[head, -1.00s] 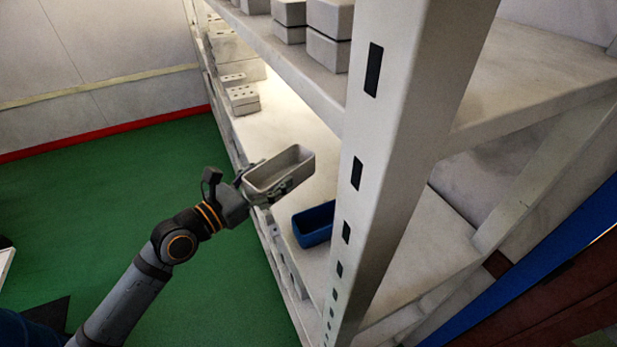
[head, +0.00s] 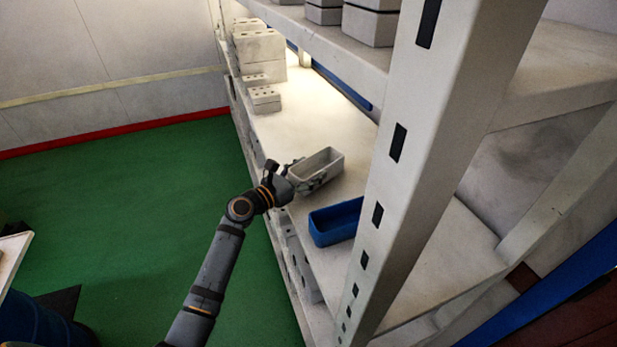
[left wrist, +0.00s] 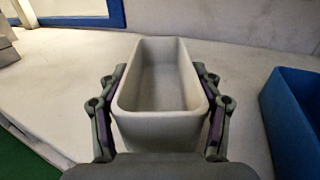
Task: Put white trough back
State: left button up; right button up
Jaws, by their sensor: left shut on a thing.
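The white trough (head: 327,160) is an open, empty rectangular box at the shelf, to the left of the blue trough in the head view. My left gripper (head: 302,179) is shut on it. In the left wrist view the fingers of the left gripper (left wrist: 160,112) press on both long sides of the white trough (left wrist: 160,128). It is over the shelf board (head: 305,125); whether its base touches the board I cannot tell. The blue trough (head: 336,222) stands on the same board, apart from it, and shows at the right in the left wrist view (left wrist: 292,125). My right gripper is out of view.
A pale rack post (head: 400,170) rises right of the troughs. An upper shelf (head: 340,52) with grey boxes hangs above. Grey blocks (head: 265,98) stand farther back on the board. The board between them and the white trough is clear.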

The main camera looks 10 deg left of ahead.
pick_arm(q)
jog(key=shift+f, duration=1)
jog(key=shift+a, duration=0.1)
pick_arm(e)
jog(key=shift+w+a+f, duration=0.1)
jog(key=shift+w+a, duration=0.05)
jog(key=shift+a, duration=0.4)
pick_arm(q)
jog(key=o, duration=0.8)
jog(key=shift+f, duration=0.15)
jog(key=o, duration=0.4)
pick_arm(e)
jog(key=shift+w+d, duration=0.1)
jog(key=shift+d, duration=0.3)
